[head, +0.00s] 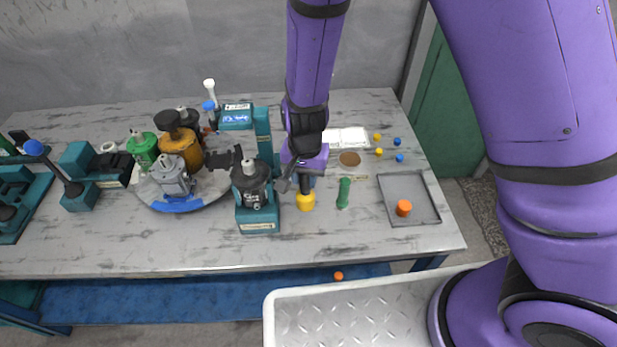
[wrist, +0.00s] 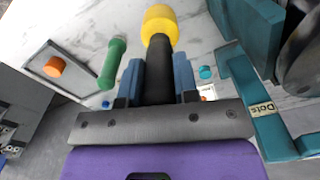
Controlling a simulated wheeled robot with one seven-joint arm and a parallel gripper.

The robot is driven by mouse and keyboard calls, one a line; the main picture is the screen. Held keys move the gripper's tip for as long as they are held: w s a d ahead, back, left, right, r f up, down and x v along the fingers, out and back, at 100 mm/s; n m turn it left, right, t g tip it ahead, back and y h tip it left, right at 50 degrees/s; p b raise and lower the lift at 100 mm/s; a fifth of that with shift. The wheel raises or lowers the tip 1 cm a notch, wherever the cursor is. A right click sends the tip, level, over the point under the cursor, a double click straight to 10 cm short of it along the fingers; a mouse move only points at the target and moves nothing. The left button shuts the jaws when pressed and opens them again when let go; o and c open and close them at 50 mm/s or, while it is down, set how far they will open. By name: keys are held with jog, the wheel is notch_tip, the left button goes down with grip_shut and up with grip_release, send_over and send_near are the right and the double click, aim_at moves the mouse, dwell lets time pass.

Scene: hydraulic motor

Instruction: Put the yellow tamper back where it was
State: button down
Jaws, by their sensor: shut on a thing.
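The yellow tamper has a yellow head (head: 306,201) and a black handle. My gripper (head: 306,182) is shut on the handle, and the yellow head points down, away from my wrist. In the wrist view the black handle (wrist: 157,75) sits between the blue fingers and the yellow head (wrist: 160,22) extends beyond them. The tamper is close over the table top; I cannot tell whether it touches. The green rod-like piece (head: 343,193) is just right of it and also shows in the wrist view (wrist: 112,62).
A teal press-like machine (head: 257,225) stands close on the left. A grey tray (head: 425,215) with an orange piece (head: 403,208) lies to the right. A brown disc (head: 349,158) and small yellow and blue pieces lie behind. The table's front strip (head: 330,250) is clear.

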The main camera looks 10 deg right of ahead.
jog(key=shift+w+d+f, duration=0.1)
jog(key=shift+w+d, duration=0.15)
jog(key=shift+w, duration=0.3)
jog(key=shift+w+d, duration=0.2)
jog(key=shift+w, duration=0.35)
jog(key=shift+w+f, duration=0.15)
jog(key=shift+f, duration=1.65)
jog(key=shift+d+f, duration=0.1)
jog(key=c, duration=0.9)
grip_release()
jog(key=shift+o, duration=0.2)
notch_tip(320, 180, up, 12)
